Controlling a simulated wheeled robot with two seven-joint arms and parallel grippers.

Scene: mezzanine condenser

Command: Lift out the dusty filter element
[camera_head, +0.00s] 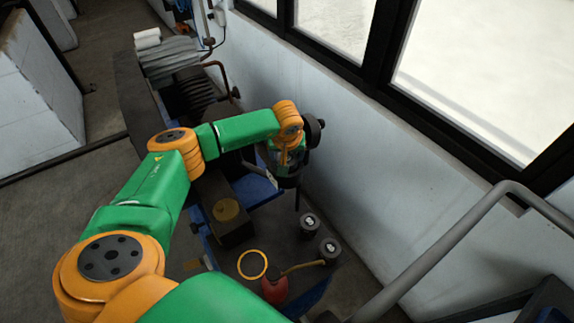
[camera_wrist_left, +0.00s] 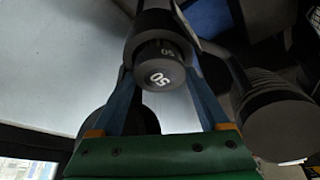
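My left gripper (camera_head: 284,172) is by the wall, at dark round equipment that partly hides it. In the left wrist view its two blue fingers (camera_wrist_left: 158,74) lie on either side of a dark cylinder (camera_wrist_left: 168,50) marked with a white 50. I cannot tell whether they press on it. This cylinder may be the filter element; dust does not show clearly. Two dark canisters with white-marked tops, a nearer one (camera_head: 330,249) and a farther one (camera_head: 310,224), stand below the gripper. My right gripper is not in view.
A dark box with a round olive top (camera_head: 226,210), a yellow ring (camera_head: 252,264) and a red object (camera_head: 274,291) lie below my left arm. A grey rail (camera_head: 445,245) crosses the right side. The white wall (camera_head: 365,180) is close beside the gripper.

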